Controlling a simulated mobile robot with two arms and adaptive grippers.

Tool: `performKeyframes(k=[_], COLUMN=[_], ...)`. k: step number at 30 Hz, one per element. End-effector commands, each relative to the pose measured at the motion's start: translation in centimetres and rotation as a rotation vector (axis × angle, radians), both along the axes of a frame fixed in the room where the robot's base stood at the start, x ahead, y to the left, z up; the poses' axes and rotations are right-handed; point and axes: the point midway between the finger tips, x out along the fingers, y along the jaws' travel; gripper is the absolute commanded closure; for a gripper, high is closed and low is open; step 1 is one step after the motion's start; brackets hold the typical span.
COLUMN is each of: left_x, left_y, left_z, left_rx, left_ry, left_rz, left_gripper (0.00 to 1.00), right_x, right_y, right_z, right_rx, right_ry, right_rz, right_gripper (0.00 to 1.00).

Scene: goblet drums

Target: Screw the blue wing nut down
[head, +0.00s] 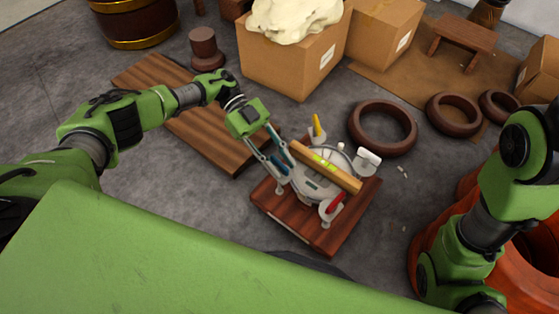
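A round grey metal fixture (311,187) sits on a reddish-brown wooden board (330,240). A blue wing nut (281,164) shows in part at its left side, between the fingers of my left gripper (284,171). The fingers reach down at a slant, one on each side of it. I cannot tell if they touch it, and they hide much of it. A yellow wing nut (317,125) stands at the back and a red one (334,204) at the front right. A wooden spirit level (326,167) lies across the fixture. My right gripper is out of view.
A white part (367,158) sticks out at the fixture's right. Brown rings (383,127) lie on the floor behind it. Wooden planks (200,120) lie at the left and cardboard boxes (297,62) stand at the back. Orange-red drum shapes (530,270) stand at the right.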

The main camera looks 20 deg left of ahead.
Motion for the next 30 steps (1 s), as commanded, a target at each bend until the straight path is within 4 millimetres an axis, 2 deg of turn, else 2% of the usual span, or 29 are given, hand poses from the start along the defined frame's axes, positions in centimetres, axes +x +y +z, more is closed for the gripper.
performKeyframes(k=[7, 15, 21, 30], left_x=[0.5, 2.5, 3.4, 3.6], left_y=[0.6, 3.9, 5.4, 6.0], left_z=[0.3, 1.9, 2.6, 2.9], left_rx=[0.002, 0.002, 0.001, 0.000], left_ry=[-0.003, -0.001, 0.000, 0.000], left_rz=[0.004, 0.004, 0.002, 0.000], left_gripper=[0.74, 0.74, 0.74, 0.74], right_x=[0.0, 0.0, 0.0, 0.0], right_y=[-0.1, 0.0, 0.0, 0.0], right_z=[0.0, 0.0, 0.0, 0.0], right_rx=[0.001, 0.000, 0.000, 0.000], right_ry=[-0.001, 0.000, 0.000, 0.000], right_rz=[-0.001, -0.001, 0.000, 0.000], right_gripper=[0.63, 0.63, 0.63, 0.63])
